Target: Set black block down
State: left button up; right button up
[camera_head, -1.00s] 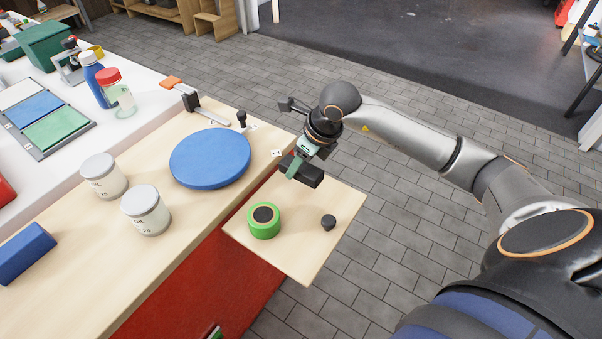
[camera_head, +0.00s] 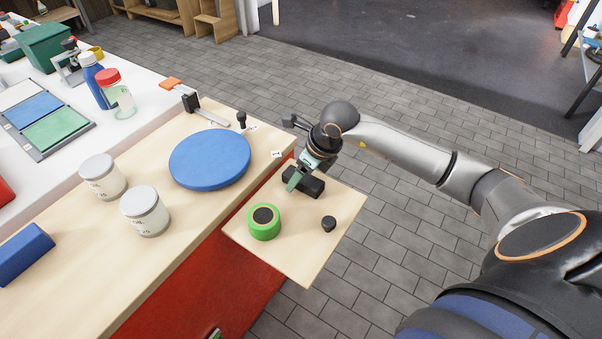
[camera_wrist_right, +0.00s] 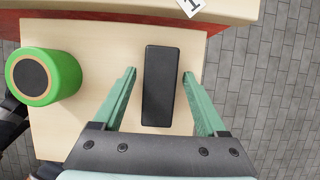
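The black block (camera_head: 314,186) lies flat near the far corner of the light wooden board (camera_head: 297,260) that juts out from the bench. My right gripper (camera_head: 297,181) is low over it. In the right wrist view the black block (camera_wrist_right: 161,85) lies between the two green fingers of my right gripper (camera_wrist_right: 159,76). There is a gap on each side, so the gripper is open. My left gripper is out of view.
A green roll with a dark centre (camera_head: 264,222) and a small black knob (camera_head: 328,224) stand on the board. A blue disc (camera_head: 210,158), two grey-lidded jars (camera_head: 145,211) and a clamp (camera_head: 200,107) are on the bench. Bare board lies between roll and knob.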

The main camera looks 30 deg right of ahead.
jog(key=shift+r, duration=0.2)
jog(key=p+v, duration=0.1)
jog(key=v, duration=1)
jog(key=shift+s+r, duration=0.2)
jog(key=shift+r, duration=0.2)
